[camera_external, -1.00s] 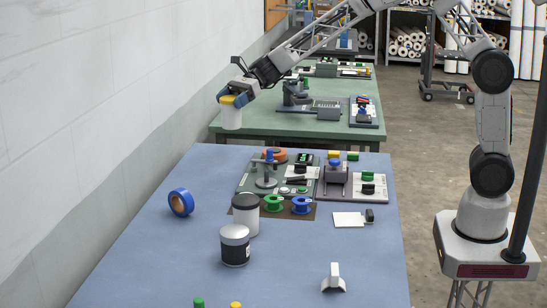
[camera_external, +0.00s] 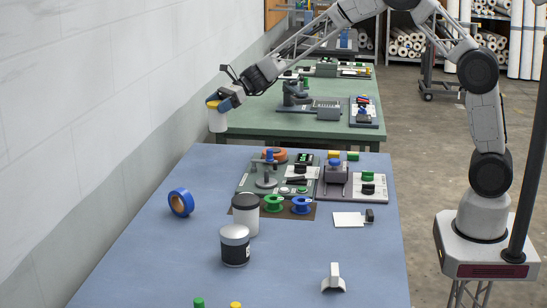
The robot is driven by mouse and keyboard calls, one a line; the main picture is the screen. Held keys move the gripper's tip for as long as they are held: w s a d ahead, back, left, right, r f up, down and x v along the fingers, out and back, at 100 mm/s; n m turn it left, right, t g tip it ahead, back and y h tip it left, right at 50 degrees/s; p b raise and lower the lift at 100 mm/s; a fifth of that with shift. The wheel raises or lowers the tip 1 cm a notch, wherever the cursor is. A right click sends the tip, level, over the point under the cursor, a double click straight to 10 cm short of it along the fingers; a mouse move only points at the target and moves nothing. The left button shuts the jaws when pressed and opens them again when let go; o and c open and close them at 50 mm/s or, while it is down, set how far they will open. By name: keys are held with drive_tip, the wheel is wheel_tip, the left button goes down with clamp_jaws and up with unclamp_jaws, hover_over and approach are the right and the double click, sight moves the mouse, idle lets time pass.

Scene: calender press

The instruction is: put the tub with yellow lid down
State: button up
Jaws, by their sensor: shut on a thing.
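The tub with yellow lid (camera_external: 217,121) is a white tub held in the air over the far left corner of the blue table. My gripper (camera_external: 222,104) is shut on it near the yellow lid, with its blue fingers around the top. The tub hangs roughly upright, apart from any surface that I can make out. Part of the lid is hidden by the fingers.
The blue table (camera_external: 150,245) has free room at its left and front.

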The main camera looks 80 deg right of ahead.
sight(218, 131)
drive_tip(key=shift+f, duration=2.5)
drive_tip(key=shift+f, duration=2.5)
drive_tip(key=shift+f, duration=0.15)
drive_tip(key=o, duration=1)
